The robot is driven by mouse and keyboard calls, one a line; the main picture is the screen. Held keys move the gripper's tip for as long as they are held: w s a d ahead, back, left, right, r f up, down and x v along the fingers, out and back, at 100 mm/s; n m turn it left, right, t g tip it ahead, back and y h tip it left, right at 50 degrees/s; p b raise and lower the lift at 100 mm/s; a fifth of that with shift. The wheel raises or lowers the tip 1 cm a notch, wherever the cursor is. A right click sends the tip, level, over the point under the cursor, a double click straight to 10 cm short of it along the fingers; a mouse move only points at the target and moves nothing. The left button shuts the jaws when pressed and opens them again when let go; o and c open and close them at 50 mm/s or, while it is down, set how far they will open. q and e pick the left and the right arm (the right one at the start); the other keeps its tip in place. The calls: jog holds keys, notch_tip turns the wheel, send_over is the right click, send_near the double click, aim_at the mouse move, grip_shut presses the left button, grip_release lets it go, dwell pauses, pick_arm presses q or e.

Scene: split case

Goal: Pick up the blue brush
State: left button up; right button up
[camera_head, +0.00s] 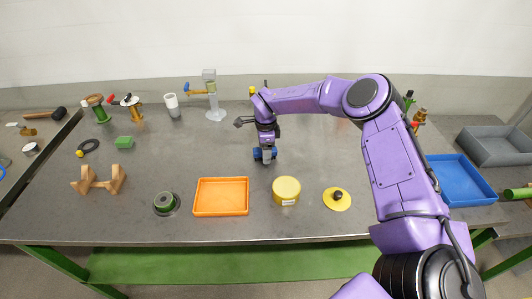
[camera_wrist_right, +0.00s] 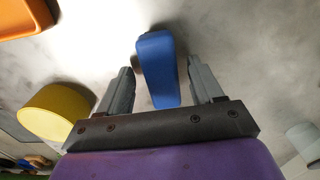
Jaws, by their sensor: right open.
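The blue brush (camera_head: 258,154) lies on the grey metal table, partly hidden under my right gripper in the head view. In the right wrist view the blue brush (camera_wrist_right: 157,68) shows as a long blue block between and beyond the fingers. My right gripper (camera_head: 265,158) points down over it. In the wrist view the right gripper (camera_wrist_right: 158,75) is open, its two grey fingers on either side of the brush, with gaps showing. My left gripper is not in view.
An orange tray (camera_head: 222,211), a yellow round container (camera_head: 286,198) and a yellow lid with a dark knob (camera_head: 350,198) stand nearer the front edge. A blue tray (camera_head: 462,200) is at right. A clear stand (camera_head: 211,105) is behind. Bare table lies left of the gripper.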

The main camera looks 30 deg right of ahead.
jog(key=shift+w+f, duration=0.25)
jog(key=shift+f, duration=0.1)
jog(key=shift+s, duration=0.1)
jog(key=shift+b, duration=0.3)
jog(key=c, duration=1.1)
